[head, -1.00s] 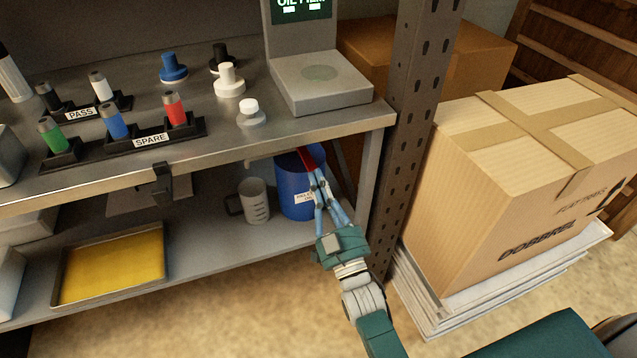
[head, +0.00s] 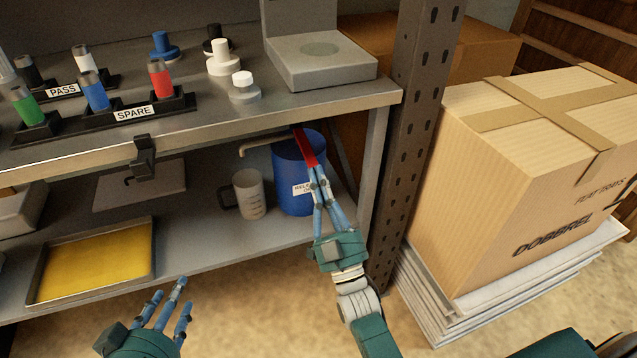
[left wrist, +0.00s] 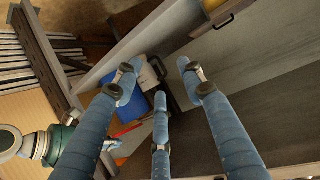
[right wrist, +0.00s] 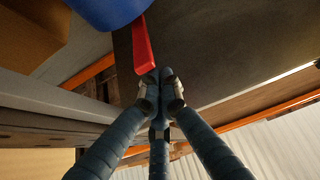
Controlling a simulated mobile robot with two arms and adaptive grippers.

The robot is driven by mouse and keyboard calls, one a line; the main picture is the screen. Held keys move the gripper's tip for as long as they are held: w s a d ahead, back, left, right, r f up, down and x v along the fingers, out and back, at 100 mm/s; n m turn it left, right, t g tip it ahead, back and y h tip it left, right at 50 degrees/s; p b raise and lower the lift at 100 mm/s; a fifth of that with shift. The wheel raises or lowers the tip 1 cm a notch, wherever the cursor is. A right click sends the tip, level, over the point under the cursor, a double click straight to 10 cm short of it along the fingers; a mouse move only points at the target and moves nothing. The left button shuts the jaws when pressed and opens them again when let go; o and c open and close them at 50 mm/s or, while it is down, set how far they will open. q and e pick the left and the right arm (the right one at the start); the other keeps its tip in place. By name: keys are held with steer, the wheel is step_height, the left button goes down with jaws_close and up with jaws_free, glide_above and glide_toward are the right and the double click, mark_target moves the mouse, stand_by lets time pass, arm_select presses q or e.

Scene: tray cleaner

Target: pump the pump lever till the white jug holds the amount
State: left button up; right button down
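The white jug (head: 251,199), grey-marked with a dark handle on its left, stands upright on the lower shelf. Its contents cannot be made out. Beside it stands a blue drum (head: 292,180) with a label and a pale spout (head: 262,143) whose end is above the jug. The red pump lever (head: 304,147) shows at the drum's top; it also shows in the right wrist view (right wrist: 142,45). My right gripper (head: 315,170) has its fingertips closed together at the lever's end. My left gripper (head: 170,298) is open and empty in front of the shelf, fingers spread.
A shallow tray of yellow liquid (head: 97,262) lies left on the lower shelf. Above, the bench carries a grey scale (head: 318,62), coloured vials in racks and several stoppers. A metal post (head: 425,110) and large carton (head: 540,170) stand right. The floor in front is open.

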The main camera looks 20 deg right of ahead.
arm_select(q)
steer(key=w+d+r+t+h+b, duration=0.25)
steer(key=r+t, duration=0.45)
steer(key=r, duration=0.7)
steer(key=s+r+t+h+b, duration=0.2)
steer(key=s+r+t, duration=0.3)
steer(key=r, duration=0.6)
steer(key=shift+s+r+m+t, duration=0.25)
steer(key=shift+m+t, duration=0.05)
steer(key=shift+t, duration=0.3)
arm_select(e)
step_height(320, 180, down, 2)
steer(key=shift+w+f+t, duration=0.15)
steer(key=shift+f+t, duration=0.1)
steer(key=shift+t, duration=0.45)
arm_select(q)
steer(key=shift+w, duration=0.1)
